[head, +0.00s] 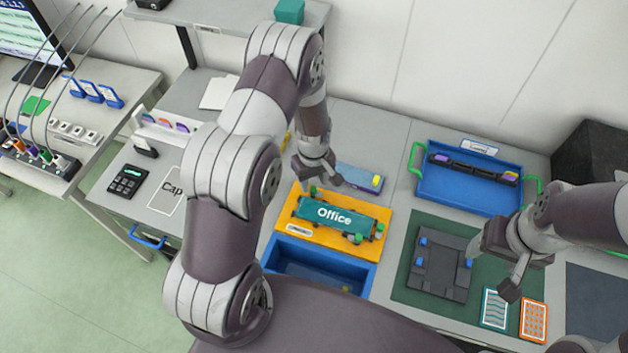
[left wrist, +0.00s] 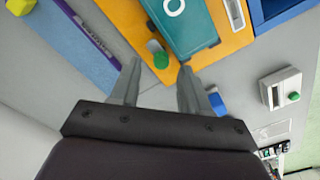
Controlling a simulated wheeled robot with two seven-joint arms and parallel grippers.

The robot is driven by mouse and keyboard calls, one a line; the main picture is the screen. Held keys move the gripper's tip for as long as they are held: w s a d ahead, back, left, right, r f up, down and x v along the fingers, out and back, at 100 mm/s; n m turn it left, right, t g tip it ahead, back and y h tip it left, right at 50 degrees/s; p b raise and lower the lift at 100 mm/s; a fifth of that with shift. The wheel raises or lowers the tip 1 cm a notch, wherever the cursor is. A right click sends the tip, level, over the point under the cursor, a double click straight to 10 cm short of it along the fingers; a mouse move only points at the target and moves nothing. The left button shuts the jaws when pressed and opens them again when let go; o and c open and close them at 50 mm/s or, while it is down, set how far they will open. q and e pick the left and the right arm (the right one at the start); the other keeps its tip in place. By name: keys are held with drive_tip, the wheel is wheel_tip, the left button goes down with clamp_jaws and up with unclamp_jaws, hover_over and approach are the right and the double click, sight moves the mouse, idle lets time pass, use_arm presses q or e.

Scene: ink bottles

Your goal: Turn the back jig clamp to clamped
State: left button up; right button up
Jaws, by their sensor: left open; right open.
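The orange jig (head: 285,215) holds a teal plate (head: 345,215) marked "Office". The back jig clamp (head: 313,191) shows as a green knob at the jig's far left edge. In the left wrist view its green knob (left wrist: 158,56) sits between and just beyond the fingertips; contact cannot be told. My left gripper (head: 319,184) is open, above the back clamp, and it also shows in the left wrist view (left wrist: 160,72). More green-topped clamp parts (head: 356,238) are at the jig's near right. My right gripper (head: 494,272) is open over the green mat, away from the jig.
A blue bin (head: 318,252) stands in front of the jig. A blue tray (head: 465,190) with green handles is at the back right. A dark fixture (head: 440,265) lies on the green mat (head: 405,293). A blue-grey strip (head: 358,178) lies just behind the jig.

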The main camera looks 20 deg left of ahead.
sight(316, 192)
use_arm(q)
drive_tip(key=shift+s+f, duration=0.1)
drive_tip(key=shift+f, duration=1.15)
drive_tip(key=shift+c, duration=0.3)
clamp_jaws()
